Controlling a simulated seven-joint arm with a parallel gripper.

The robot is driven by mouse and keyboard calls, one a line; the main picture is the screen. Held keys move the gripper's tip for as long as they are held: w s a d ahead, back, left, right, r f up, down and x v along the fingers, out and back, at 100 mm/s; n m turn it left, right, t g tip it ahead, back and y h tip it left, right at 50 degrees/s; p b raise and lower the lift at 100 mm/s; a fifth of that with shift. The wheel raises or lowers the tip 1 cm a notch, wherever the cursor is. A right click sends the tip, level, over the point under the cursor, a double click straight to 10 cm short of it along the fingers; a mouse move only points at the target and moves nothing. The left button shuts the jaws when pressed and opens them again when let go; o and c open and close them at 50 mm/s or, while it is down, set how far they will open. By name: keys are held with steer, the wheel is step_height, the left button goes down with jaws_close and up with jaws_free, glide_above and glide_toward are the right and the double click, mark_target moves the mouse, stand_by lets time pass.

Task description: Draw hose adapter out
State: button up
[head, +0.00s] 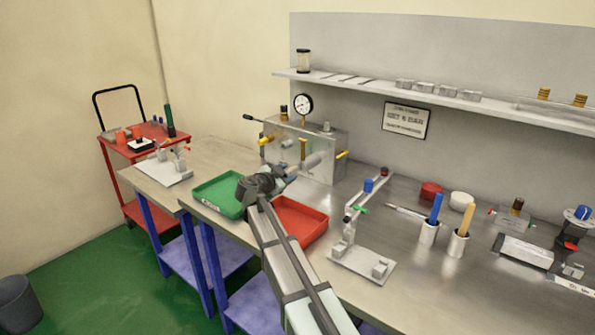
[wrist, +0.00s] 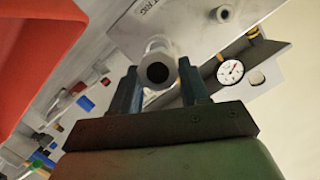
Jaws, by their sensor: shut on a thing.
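The hose adapter is a pale grey tube with a dark round bore. In the wrist view the hose adapter (wrist: 157,56) sits between my two blue-grey fingers, bore end towards the camera. My gripper (wrist: 158,72) is shut on it. In the head view my gripper (head: 288,170) is in front of the metal pneumatic box (head: 325,143), above the trays. A light grey cylinder, apparently the adapter (head: 312,160), points from the fingers towards the box front. I cannot tell whether its far end is still inside the box or clear of it.
A green tray (head: 209,204) and a red tray (head: 322,221) lie below my gripper. A gauge (head: 303,104) and yellow fittings are on the box. A toggle-clamp fixture (head: 366,262) and cups with blue and tan handles stand to the right. A shelf runs along the back.

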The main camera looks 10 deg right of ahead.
steer(key=s+a+r, duration=0.3)
steer(key=r, duration=0.3)
steer(key=shift+r, duration=0.2)
stand_by(0.7)
stand_by(0.4)
